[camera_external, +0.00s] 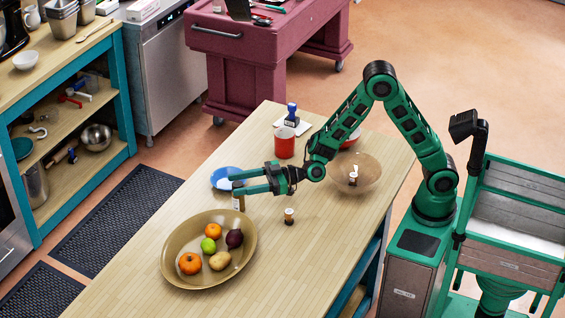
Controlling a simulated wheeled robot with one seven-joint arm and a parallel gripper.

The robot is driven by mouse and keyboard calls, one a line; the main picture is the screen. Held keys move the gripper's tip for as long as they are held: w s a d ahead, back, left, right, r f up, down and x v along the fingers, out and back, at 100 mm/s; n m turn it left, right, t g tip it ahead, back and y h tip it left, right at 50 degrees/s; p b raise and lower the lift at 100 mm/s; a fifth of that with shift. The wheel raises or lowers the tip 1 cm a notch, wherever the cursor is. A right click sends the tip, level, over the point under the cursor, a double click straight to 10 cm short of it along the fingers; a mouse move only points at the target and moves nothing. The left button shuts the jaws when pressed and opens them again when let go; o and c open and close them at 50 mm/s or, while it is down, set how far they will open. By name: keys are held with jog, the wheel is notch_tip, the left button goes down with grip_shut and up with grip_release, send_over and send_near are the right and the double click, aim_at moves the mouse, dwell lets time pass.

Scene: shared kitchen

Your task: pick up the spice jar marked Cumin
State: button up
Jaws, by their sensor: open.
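Several small spice jars show, with labels too small to read, so I cannot tell which is Cumin. One jar (238,203) stands close under the fingers of my gripper, beside the tray's upper rim. A second jar (289,216) with a dark lower part stands alone on the bare wood to the right of the tray. A third jar (353,179) shows at the clear amber bowl. My green gripper (234,184) points left with its two fingers apart. I cannot tell whether the first jar lies between the fingers or below them.
An oval tray (176,280) holds fruit and vegetables. A blue plate (222,174), a red mug (284,143), a dark blue stamp-like item (292,115) and an amber bowl (374,170) stand around my gripper. The table (130,290) is clear at its near left end.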

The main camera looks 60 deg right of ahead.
aim_at(233, 185)
jog(key=shift+x, duration=2.5)
grip_shut()
